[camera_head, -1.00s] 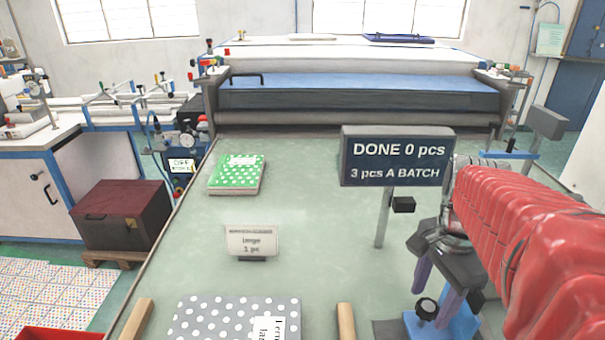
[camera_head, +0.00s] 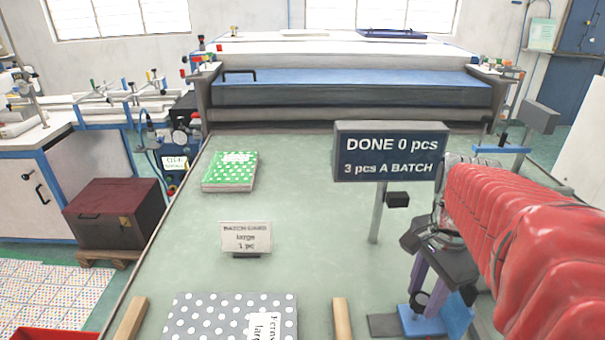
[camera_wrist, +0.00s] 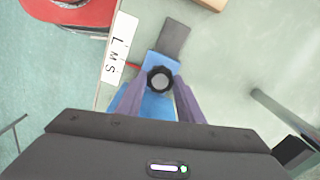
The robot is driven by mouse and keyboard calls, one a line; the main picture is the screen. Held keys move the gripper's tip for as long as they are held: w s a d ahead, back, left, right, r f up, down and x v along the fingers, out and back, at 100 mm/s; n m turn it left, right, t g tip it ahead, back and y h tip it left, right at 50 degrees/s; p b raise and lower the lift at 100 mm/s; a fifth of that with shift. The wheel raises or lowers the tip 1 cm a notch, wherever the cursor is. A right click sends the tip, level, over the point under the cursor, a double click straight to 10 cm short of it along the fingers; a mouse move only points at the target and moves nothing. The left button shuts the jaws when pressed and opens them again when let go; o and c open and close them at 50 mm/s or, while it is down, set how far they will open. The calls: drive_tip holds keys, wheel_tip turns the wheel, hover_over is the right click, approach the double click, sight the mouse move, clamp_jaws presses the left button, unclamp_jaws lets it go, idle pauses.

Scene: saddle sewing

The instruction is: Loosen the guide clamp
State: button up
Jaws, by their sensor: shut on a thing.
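The guide clamp is a blue block (camera_head: 440,322) with a round black knob (camera_wrist: 160,79) on top. It stands on the right part of the green table in the head view. My gripper (camera_wrist: 160,86) points down at it, with its two purple fingers on either side of the knob. It is shut on the knob. In the head view my gripper (camera_head: 427,290) partly hides the knob. A dark grey plate (camera_wrist: 174,38) extends from the block. A white scale marked L, M, S (camera_wrist: 118,50) lies beside it, with a thin red pointer near the S.
A sign on a post (camera_head: 390,152) reads "DONE 0 pcs, 3 pcs A BATCH" and stands close to my arm. A grey dotted book (camera_head: 215,315) lies between wooden strips (camera_head: 342,318).

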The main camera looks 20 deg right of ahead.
drive_tip(key=shift+n, duration=1.2)
drive_tip(key=n, duration=0.4)
drive_tip(key=shift+a, duration=0.1)
drive_tip(key=n, duration=0.9)
drive_tip(key=shift+s+f, duration=0.1)
drive_tip(key=n, duration=0.5)
drive_tip(key=shift+n, duration=0.3)
